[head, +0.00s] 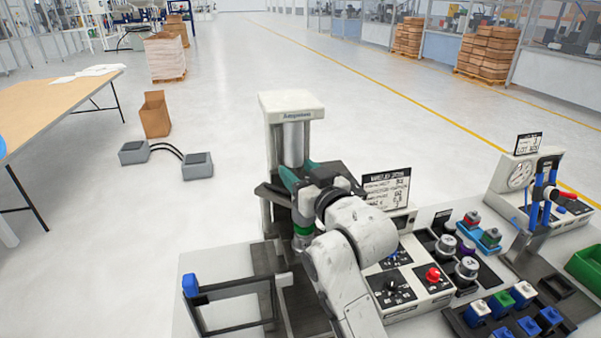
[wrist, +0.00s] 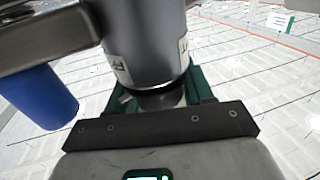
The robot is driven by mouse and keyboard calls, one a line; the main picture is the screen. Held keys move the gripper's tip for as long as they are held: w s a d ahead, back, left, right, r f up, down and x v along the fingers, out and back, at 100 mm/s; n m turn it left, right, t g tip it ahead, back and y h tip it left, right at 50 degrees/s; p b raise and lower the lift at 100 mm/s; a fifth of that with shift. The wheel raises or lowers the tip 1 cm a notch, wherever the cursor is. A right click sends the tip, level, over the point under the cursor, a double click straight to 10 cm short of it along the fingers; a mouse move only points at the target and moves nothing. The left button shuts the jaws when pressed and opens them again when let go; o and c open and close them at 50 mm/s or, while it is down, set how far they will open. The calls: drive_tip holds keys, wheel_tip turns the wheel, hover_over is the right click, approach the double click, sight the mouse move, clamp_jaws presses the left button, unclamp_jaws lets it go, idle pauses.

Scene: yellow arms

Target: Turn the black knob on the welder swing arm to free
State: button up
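The welder is a machine with a white head (head: 291,101) on a grey cylinder (head: 292,142). Dark swing-arm parts (head: 268,192) show beside its column. My gripper (head: 303,172) has teal fingers, spread apart, close in front of the machine just below the head. In the wrist view the teal fingers of my gripper (wrist: 162,92) stand on both sides of a grey cylinder (wrist: 145,40) with a dark round lower end (wrist: 160,98). I cannot tell whether they touch it. I cannot clearly pick out the black knob; my arm and gripper cover part of this area.
A blue grip (wrist: 38,95) hangs under a dark bar at left in the wrist view. A control panel with a red button (head: 433,274), a sign (head: 388,187), and fixtures with coloured parts (head: 503,303) stand to the right. A blue-tipped frame (head: 190,284) is at front left.

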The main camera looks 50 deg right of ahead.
drive_tip(key=shift+o, duration=1.4)
drive_tip(key=v, duration=1)
drive_tip(key=shift+s+p, duration=0.35)
drive_tip(key=shift+a, duration=0.15)
